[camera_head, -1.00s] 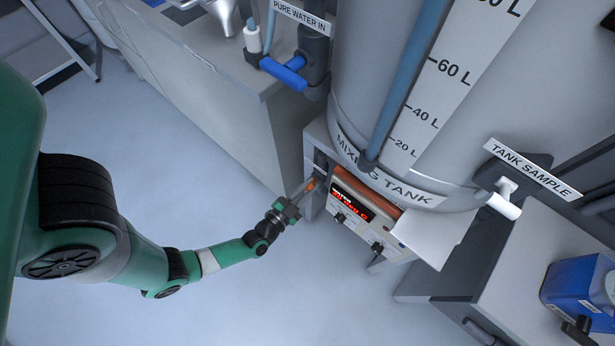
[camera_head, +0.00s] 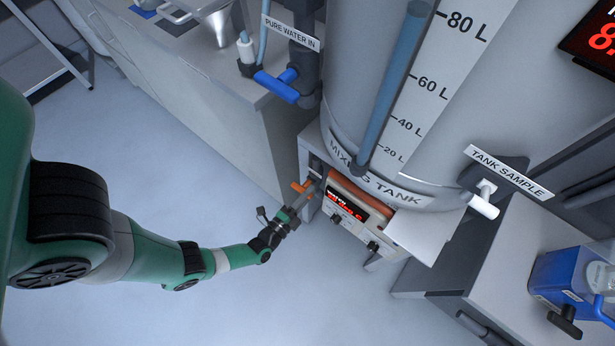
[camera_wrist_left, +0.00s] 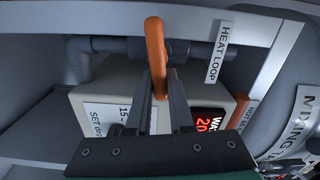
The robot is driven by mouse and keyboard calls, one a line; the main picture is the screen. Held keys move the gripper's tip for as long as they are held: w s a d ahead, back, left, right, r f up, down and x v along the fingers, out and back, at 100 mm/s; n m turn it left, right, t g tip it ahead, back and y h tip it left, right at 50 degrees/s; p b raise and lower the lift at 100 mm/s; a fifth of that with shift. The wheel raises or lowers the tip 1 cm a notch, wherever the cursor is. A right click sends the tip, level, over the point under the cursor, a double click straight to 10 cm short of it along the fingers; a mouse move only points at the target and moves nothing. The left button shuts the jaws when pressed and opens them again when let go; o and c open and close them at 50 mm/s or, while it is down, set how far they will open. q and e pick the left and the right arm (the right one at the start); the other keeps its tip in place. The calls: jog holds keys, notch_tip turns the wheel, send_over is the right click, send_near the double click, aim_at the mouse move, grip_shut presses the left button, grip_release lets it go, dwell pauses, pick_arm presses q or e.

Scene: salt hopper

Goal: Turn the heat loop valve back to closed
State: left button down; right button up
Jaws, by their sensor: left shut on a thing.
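The heat loop valve has an orange handle (camera_head: 301,188) low on the frame under the mixing tank. In the left wrist view the orange handle (camera_wrist_left: 155,52) stands across a grey horizontal pipe (camera_wrist_left: 195,47), beside a HEAT LOOP label (camera_wrist_left: 219,53). My left gripper (camera_wrist_left: 160,92) is shut on the lower part of the handle, one finger on each side. In the head view my left gripper (camera_head: 300,199) reaches the handle from the lower left. The valve body is partly hidden behind the handle. My right gripper is in neither view.
A water bath unit with a red display (camera_head: 341,205) sits just right of the handle, beneath the mixing tank (camera_head: 385,180). A blue-handled pure water valve (camera_head: 277,86) is above. A grey cabinet (camera_head: 215,110) stands at left. The floor around my left arm is clear.

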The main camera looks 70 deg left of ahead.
pick_arm(q)
jog(key=shift+f+m, duration=0.15)
jog(key=shift+m, duration=0.45)
jog(key=c, duration=0.8)
grip_release()
